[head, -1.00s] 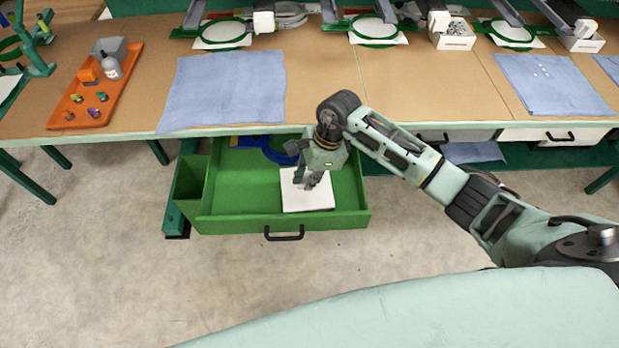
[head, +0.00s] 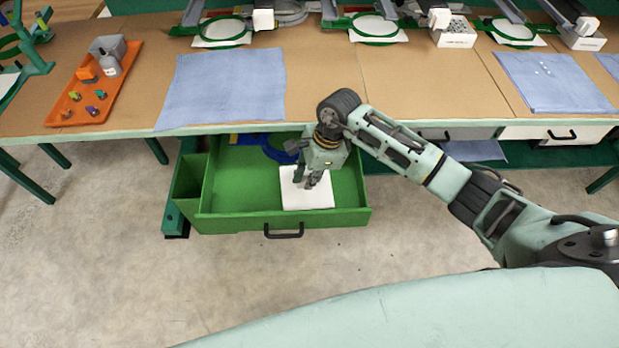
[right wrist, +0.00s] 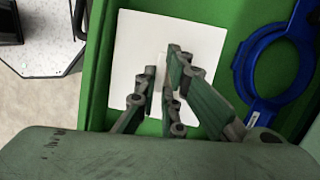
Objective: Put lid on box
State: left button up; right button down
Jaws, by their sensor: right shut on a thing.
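A flat white square lid (head: 318,202) lies in the open green drawer. It also shows in the right wrist view (right wrist: 130,40), where a small pale raised part in its middle sits between my fingers. My right gripper (head: 311,183) points down over the lid, shut on that part of it; the fingers (right wrist: 162,78) partly hide the grip. I cannot tell whether the lid is clear of the drawer floor. A white box (head: 455,36) with dark holes or contents stands on the bench at the back right; a similar white box (head: 587,40) is farther right. My left gripper is out of view.
The green drawer (head: 230,226) has raised walls, a black front handle and a blue ring (head: 278,152) at its back. The bench edge overhangs the drawer's rear. Blue cloths (head: 222,88), an orange tray (head: 82,98) and hooped machines occupy the bench. Brown bench areas are clear.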

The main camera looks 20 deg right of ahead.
jog(key=c, duration=1.8)
grip_release()
jog(key=shift+s+f, duration=0.3)
